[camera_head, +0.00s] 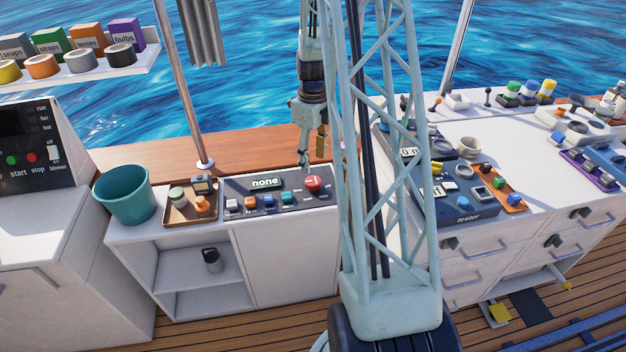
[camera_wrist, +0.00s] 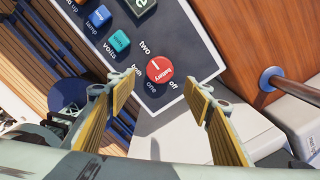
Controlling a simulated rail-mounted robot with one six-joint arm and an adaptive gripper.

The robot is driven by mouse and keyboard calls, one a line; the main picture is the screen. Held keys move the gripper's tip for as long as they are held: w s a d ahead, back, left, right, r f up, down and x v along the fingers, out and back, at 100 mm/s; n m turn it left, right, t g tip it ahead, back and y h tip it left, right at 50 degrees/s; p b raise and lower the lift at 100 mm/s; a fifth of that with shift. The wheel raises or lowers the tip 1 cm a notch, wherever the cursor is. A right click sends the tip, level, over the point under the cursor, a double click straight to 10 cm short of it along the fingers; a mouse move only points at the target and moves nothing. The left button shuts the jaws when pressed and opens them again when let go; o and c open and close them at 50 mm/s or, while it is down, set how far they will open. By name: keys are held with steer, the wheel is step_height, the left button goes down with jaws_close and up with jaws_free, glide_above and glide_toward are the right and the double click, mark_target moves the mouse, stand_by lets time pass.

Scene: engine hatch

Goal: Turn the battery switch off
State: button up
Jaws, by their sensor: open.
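The battery switch (camera_head: 313,184) is a round red knob at the right end of a dark panel (camera_head: 240,203). The panel's display (camera_head: 265,183) reads "none". My gripper (camera_head: 312,150) hangs pointing down above the knob. In the wrist view its fingers (camera_wrist: 160,99) are open and empty, one on each side below the knob, apart from it.
Blue and teal buttons (camera_wrist: 118,41) sit along the same panel. A brown tray (camera_head: 178,215) with small items and a teal bucket (camera_head: 126,194) stand left of it. A metal post (camera_wrist: 290,85) rises near the panel. A tester console (camera_head: 467,212) stands to the right.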

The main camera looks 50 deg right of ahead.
mark_target(313, 181)
steer(key=shift+f+b, duration=0.65)
steer(key=shift+f, duration=4)
steer(key=shift+c, duration=0.9)
steer(key=c, duration=0.7)
